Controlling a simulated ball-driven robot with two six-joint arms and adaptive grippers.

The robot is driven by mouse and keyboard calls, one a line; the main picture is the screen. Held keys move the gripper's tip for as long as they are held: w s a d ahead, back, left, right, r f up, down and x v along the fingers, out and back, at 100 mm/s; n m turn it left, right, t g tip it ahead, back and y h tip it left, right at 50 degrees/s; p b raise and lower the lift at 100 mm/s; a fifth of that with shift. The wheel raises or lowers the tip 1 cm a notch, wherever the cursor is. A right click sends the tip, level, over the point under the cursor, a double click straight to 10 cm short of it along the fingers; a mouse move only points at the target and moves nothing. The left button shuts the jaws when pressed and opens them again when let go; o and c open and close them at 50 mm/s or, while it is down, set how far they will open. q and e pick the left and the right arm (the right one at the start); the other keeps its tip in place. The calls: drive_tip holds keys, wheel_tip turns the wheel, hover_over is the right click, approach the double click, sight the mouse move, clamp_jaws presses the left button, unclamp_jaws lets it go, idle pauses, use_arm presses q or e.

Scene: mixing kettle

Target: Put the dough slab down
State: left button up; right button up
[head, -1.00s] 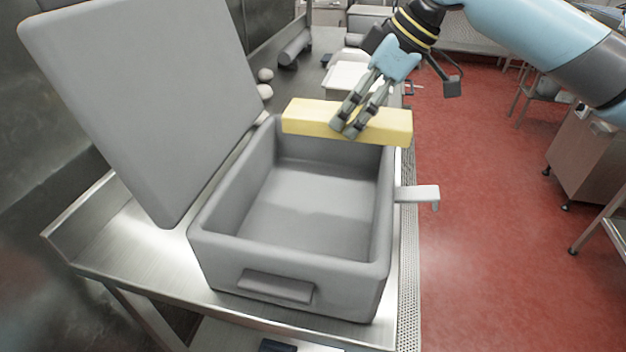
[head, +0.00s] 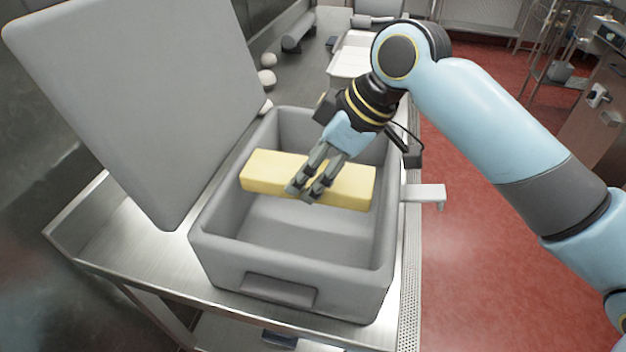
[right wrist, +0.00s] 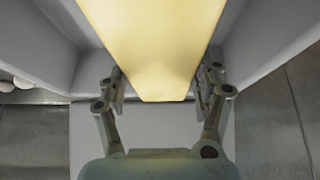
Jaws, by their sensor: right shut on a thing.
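The dough slab (head: 262,172) is a long pale yellow block. It lies crosswise over the inside of the grey mixing kettle (head: 205,248), within its walls in the head view. My right gripper (head: 301,192) is shut on the slab near its middle. In the right wrist view the slab (right wrist: 155,45) runs between the two fingers (right wrist: 160,90). The kettle's floor shows bare in front of the slab. I cannot tell whether the slab's underside touches the floor. My left gripper is not in view.
The kettle's flat grey lid (head: 140,100) stands open at the left. A handle (head: 425,194) sticks out from the kettle's right side. A white tray (head: 350,62) and pale round lumps (head: 267,77) lie on the steel counter behind.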

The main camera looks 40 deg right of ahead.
drive_tip(key=shift+f, duration=2.35)
drive_tip(key=o, duration=1.6)
drive_tip(key=shift+f, duration=0.1)
drive_tip(key=shift+r, duration=0.2)
drive_tip(key=v, duration=1.2)
drive_tip(key=shift+w+p, duration=0.1)
drive_tip(key=shift+p, duration=0.25)
drive_tip(key=shift+r, duration=0.45)
